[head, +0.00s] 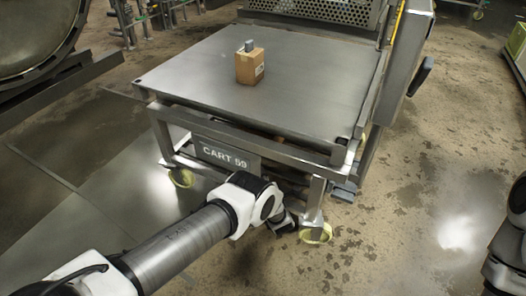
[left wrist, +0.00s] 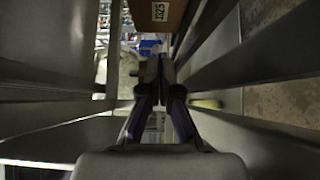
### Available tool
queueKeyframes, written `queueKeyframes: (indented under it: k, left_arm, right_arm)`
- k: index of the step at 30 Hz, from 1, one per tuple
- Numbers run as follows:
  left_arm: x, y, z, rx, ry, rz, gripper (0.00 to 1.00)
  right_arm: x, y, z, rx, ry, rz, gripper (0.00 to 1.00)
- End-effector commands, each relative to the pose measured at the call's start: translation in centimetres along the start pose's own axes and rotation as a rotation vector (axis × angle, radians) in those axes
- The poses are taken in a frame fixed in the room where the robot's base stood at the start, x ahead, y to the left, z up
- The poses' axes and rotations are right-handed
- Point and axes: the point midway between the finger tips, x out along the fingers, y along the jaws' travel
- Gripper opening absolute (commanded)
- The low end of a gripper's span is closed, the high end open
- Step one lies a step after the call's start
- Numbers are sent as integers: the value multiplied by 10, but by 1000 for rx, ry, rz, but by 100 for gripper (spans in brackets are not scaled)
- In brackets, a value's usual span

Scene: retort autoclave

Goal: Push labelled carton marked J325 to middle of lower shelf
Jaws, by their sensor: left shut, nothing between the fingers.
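The brown carton (left wrist: 178,14) shows at the top of the left wrist view, with a white label reading J325 (left wrist: 158,38). The view cuts off its upper part. My left gripper (left wrist: 160,66) is shut and empty, its fingertips just below the carton in the picture; I cannot tell whether they touch it. In the head view my left arm reaches to the front of the cart (head: 270,154), below its top plate, and the fingertips are not clearly visible. The cart's top plate hides most of the lower level in the head view.
A different small box (head: 247,70) with a grey object on it stands on the cart's top plate. A CART 59 sign (head: 226,157) hangs on the front. Metal rails (left wrist: 262,62) flank the left gripper closely. Stained open floor (head: 440,160) lies to the right.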

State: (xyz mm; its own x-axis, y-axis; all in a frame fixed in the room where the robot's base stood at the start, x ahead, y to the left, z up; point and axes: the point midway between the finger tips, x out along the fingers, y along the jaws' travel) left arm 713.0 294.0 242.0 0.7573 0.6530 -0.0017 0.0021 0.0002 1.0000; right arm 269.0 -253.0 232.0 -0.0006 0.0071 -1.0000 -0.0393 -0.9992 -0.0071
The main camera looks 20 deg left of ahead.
Motion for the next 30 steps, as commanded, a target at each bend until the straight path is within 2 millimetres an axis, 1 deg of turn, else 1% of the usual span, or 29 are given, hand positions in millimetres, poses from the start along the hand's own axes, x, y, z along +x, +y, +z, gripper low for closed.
queueKeyframes:
  k: [5, 15, 16, 18, 21, 24, 30]
  left_arm:
    - [25, -5, -1, -3, 3, 2, 0]
    - [100, -7, -1, -4, 2, 5, 0]
    - [104, -10, 5, -5, 0, 5, 0]
    - [112, -10, 15, -5, -1, 4, 0]
    - [120, -7, 22, -3, 0, 2, 0]
    - [124, -3, 27, -2, 0, 2, 0]
    - [125, 1, 29, 0, 0, 1, 0]
  right_arm:
    - [19, 0, 0, 0, -1, 0, 0]
    - [69, 2, -2, 10, 7, 1, 0]
    - [78, 2, -3, 11, 8, 1, 0]
    - [91, 2, -4, 14, 10, 2, 0]
    - [101, 2, -8, 9, 21, 3, 0]
    - [106, 2, -11, 4, 29, 4, 0]
    - [105, 2, -12, 2, 32, 5, 0]
